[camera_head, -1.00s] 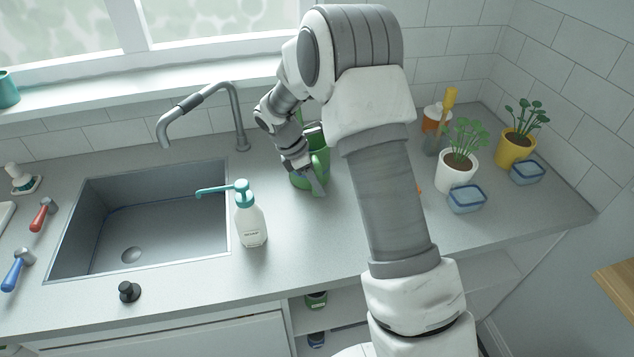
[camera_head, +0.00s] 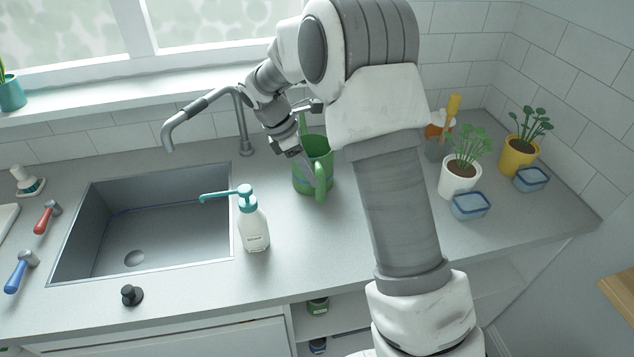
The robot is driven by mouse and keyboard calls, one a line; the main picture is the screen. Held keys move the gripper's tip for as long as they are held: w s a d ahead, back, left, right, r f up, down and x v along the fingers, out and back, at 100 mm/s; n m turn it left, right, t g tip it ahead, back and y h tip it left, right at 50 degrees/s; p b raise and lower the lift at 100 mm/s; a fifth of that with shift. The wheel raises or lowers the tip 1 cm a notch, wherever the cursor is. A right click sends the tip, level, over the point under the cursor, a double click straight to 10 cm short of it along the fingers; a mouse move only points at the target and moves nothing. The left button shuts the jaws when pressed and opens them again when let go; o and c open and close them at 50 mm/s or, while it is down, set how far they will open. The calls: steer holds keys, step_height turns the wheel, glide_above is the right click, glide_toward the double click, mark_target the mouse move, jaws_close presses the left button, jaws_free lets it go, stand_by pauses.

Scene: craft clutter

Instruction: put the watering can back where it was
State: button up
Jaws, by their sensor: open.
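The green watering can (camera_head: 318,151) stands upright on the grey countertop, right of the sink and partly behind my arm. Its handle faces the front. My gripper (camera_head: 302,165) is at the can's upper left side, pointing down toward it. The gripper is open. I cannot tell whether a finger still touches the can. Part of the can's right side is close to or hidden by my arm.
A white spray bottle (camera_head: 253,226) with a teal pump stands left of the can, beside the sink (camera_head: 150,232). The faucet (camera_head: 243,120) rises behind. Potted plants (camera_head: 459,176) and blue-lidded boxes (camera_head: 470,206) stand to the right. The counter in front of the can is clear.

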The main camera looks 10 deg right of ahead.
steer(key=s+d+r+m+t+y, duration=0.1)
steer(key=s+r+m, duration=0.3)
steer(key=s+r, duration=0.3)
steer(key=s+d+r+m+t+y, duration=0.1)
steer(key=s+r+m, duration=0.4)
steer(key=r, duration=0.5)
steer(key=s+m+t+y, duration=0.2)
steer(key=s+m+t, duration=0.2)
steer(key=s+m, duration=0.5)
steer(key=shift+s+d+r+y, duration=0.25)
steer(key=shift+s+d, duration=0.2)
steer(key=shift+s, duration=3.55)
